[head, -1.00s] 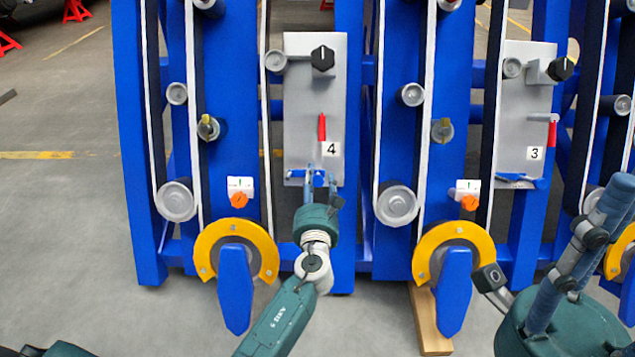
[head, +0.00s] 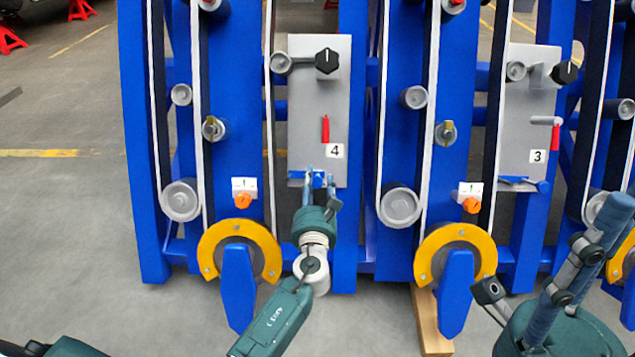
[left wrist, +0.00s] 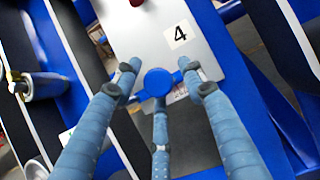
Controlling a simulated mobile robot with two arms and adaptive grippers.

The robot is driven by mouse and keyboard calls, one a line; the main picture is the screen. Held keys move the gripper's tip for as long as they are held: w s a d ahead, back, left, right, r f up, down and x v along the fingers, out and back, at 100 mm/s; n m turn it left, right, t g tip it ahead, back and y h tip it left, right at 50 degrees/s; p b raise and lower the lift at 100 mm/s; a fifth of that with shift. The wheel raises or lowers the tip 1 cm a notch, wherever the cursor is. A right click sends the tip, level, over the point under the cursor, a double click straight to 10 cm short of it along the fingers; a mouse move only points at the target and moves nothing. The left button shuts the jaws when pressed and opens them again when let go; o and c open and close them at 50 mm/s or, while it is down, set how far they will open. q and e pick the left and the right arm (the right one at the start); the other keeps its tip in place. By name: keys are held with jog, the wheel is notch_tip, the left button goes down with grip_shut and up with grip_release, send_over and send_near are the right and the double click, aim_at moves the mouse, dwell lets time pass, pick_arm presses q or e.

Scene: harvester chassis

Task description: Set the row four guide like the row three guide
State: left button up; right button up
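The row four guide is a grey plate (head: 307,110) marked 4, with a black knob (head: 327,61), an upright red handle (head: 325,129) and a blue lever (head: 296,175) at its bottom edge. The row three guide is a similar plate (head: 515,130) marked 3, with a black knob (head: 564,72), a red handle (head: 556,138) and a roughly level blue lever (head: 520,181). My left gripper (head: 320,176) is at the row four blue lever. In the left wrist view its fingers stand apart around the round blue hub (left wrist: 157,82); contact is unclear. My right gripper (head: 554,243) is spread and empty at lower right.
Blue uprights (head: 150,150) carry belts and rollers (head: 400,207). Yellow half-rings (head: 265,250) with blue pointed arms and orange knobs (head: 243,199) sit below. A wooden block (head: 432,325) lies on the floor. Open floor (head: 60,230) is at left.

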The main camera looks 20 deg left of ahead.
pick_arm(q)
jog(key=v, duration=1.2)
jog(key=shift+r, duration=0.1)
